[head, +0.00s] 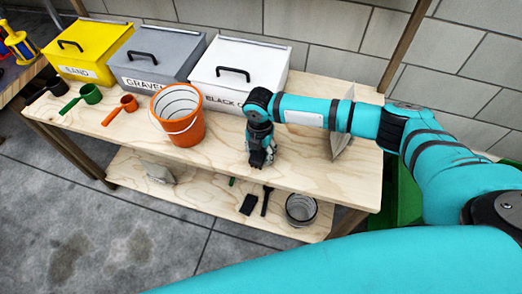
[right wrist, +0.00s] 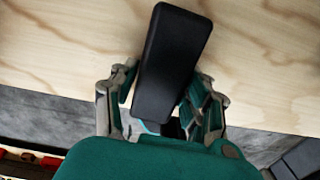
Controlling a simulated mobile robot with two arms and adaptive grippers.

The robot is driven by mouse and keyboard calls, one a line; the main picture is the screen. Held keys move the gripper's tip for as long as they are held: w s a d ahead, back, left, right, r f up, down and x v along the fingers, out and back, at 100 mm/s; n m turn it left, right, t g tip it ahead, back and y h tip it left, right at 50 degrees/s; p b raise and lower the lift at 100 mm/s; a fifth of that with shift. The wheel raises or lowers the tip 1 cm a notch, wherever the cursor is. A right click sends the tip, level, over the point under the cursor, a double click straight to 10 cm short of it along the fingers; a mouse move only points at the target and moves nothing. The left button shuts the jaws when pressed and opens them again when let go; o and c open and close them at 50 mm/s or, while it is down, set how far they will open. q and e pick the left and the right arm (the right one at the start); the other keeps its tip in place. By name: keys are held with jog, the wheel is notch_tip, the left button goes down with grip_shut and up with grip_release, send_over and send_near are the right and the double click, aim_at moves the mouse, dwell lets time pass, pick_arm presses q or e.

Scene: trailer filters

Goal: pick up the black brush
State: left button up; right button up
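A black, block-shaped object (right wrist: 172,62), which looks like the brush, is between the fingers of my right gripper (right wrist: 160,92) in the right wrist view. The fingers lie along both its sides; I cannot tell whether they press on it. In the head view my right gripper (head: 262,162) points down over the front part of the upper wooden tabletop (head: 225,165) and hides this object. On the lower shelf lie a flat black piece (head: 248,204) and a thin black piece (head: 266,201); I cannot tell what they are. My left gripper is out of view.
An orange bucket (head: 180,125) stands left of my right gripper. Yellow (head: 88,50), grey (head: 155,65) and white (head: 240,80) bins stand behind. Scoops lie at left. A grey, pointed object (head: 343,125) stands at right. A metal tin (head: 301,209) sits on the lower shelf.

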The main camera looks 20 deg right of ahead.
jog(key=c, duration=0.8)
jog(key=shift+o, duration=0.2)
jog(key=shift+r, duration=0.15)
jog(key=shift+r, duration=0.55)
notch_tip(320, 180, up, 2)
jog(key=shift+w+r+b, duration=0.1)
jog(key=shift+b, duration=0.25)
jog(key=s+d, duration=0.3)
jog(key=s, duration=0.1)
jog(key=s+d+r+b, duration=0.1)
jog(key=s+d, duration=0.6)
jog(key=s, duration=0.1)
jog(key=shift+d+r, duration=0.25)
jog(key=shift+d, duration=0.1)
